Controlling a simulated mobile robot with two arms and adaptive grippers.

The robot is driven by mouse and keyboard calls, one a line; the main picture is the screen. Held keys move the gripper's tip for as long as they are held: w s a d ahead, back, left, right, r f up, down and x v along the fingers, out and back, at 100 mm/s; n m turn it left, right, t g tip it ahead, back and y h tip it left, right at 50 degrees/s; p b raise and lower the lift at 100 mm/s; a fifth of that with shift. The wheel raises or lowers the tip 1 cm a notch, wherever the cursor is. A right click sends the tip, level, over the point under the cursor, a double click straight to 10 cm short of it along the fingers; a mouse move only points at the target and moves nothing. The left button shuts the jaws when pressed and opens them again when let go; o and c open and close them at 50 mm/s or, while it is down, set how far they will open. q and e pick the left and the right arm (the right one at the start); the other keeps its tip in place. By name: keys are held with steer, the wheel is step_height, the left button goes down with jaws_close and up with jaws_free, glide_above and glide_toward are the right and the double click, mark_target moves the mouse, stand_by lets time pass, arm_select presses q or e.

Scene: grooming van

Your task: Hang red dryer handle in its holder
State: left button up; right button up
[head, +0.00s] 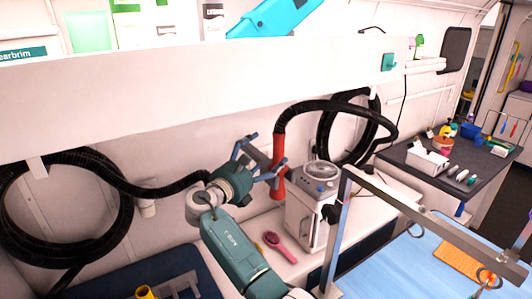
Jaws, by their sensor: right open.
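The red dryer handle (278,166) stands roughly upright in the middle of the head view, its black hose running from its top up and to the right. My right gripper (266,156) is open, with its fingers spread beside the handle. One finger is at the handle's left and the other overlaps its lower part. I cannot tell whether they touch it. I cannot make out the handle's holder clearly; my gripper covers part of that area. My left gripper is not in view.
A white dryer unit (311,215) stands just right of the handle. A pink brush (279,246) lies on the white counter. A white shelf (200,87) overhangs above. A metal frame (430,212) over a blue table (405,268) is at the right. A coiled black hose (125,212) hangs at left.

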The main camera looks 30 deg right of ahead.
steer(key=shift+p+v, duration=0.55)
steer(key=shift+v, duration=1.05)
